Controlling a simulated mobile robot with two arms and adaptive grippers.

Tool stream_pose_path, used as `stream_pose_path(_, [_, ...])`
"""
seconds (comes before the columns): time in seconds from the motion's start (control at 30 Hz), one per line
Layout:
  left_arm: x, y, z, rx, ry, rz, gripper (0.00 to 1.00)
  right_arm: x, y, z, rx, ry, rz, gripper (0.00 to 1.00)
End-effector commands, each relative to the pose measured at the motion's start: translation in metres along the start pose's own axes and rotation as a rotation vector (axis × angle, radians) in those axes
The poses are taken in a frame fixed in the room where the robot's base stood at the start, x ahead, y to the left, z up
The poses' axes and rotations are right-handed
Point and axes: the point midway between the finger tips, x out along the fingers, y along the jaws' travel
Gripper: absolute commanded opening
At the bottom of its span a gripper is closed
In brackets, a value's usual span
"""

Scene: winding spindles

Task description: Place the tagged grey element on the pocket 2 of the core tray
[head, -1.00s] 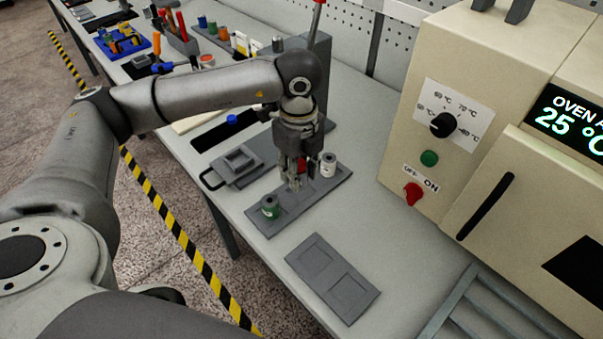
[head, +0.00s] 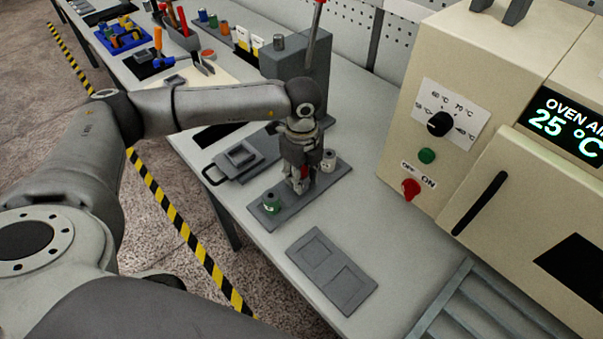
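A flat grey tray with two square pockets (head: 357,305) lies on the bench near its front edge, and both pockets look empty. Behind it is a grey holder plate (head: 258,222). I cannot make out a tag. My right gripper is out of view.
A grey block with a handle (head: 240,157) sits left of the plate. A tall grey stand with a red-tipped lever (head: 290,85) rises behind my gripper. The beige oven (head: 470,90) and a slatted rack (head: 450,300) bound the right. Bench between tray and oven is clear.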

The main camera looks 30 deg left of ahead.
Motion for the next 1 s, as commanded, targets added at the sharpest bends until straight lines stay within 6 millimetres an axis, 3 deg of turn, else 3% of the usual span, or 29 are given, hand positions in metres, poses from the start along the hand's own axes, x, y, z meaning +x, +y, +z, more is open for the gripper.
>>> stream_pose_path(0.03, [0.0, 0.0, 0.0, 0.0, 0.0, 0.0, 0.38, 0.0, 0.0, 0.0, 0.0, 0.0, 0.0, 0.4])
stream_pose_path(0.17, [0.0, 0.0, 0.0, 0.0, 0.0, 0.0, 0.53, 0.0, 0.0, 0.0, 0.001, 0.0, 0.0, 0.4])
stream_pose_path(0.6, [-0.008, -0.001, 0.0, 0.0, 0.0, -0.002, 0.53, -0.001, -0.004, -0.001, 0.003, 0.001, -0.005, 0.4])
stream_pose_path(1.0, [-0.089, -0.001, 0.0, 0.001, 0.0, -0.004, 0.53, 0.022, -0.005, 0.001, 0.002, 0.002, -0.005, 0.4])
